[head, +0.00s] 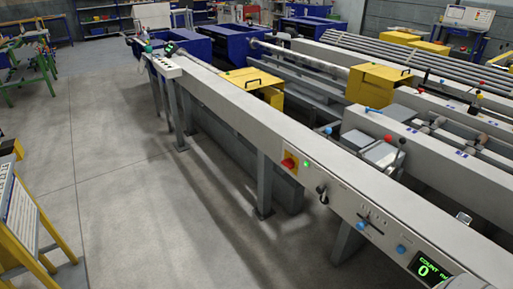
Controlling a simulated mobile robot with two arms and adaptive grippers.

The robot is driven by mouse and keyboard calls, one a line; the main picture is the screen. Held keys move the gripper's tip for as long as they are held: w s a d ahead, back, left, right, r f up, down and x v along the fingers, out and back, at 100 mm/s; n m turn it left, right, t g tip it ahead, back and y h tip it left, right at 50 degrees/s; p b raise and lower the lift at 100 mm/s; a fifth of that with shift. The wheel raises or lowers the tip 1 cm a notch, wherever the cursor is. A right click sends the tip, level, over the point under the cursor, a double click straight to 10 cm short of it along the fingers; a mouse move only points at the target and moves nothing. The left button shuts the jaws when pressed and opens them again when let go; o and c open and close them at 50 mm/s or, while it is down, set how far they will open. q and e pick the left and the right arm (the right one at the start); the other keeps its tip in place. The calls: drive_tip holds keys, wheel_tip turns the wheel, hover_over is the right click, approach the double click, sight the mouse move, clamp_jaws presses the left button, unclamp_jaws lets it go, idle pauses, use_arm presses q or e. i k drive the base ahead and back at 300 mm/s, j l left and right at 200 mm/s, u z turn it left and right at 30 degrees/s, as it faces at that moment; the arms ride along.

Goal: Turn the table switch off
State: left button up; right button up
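The runout table (232,97) runs from the far left to the near right as a long grey beam. On its front face is a red rotary switch (289,162) on a yellow plate. A small green lamp (306,164) beside it is lit. A black-handled lever (322,192) sits further right on the same face. I cannot tell from its marking which control is the table switch. Neither of my grippers is clearly in view, and nothing is seen touching the switch or lever.
Blue knobs (361,226) and a green count display (425,269) reading 0 are at the near right. Yellow boxes (254,85) stand behind the beam. The floor (130,190) in front of the table is clear. A yellow-framed stand (42,232) is at left.

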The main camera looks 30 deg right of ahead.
sight(290, 162)
drive_tip(key=i+z, duration=0.15)
drive_tip(key=i, duration=0.25)
drive_tip(key=i+j+z, duration=0.15)
drive_tip(key=i, duration=0.3)
drive_tip(key=i+j+z, duration=0.15)
drive_tip(key=i, duration=0.25)
drive_tip(key=i+j+z, duration=0.15)
drive_tip(key=i, duration=0.25)
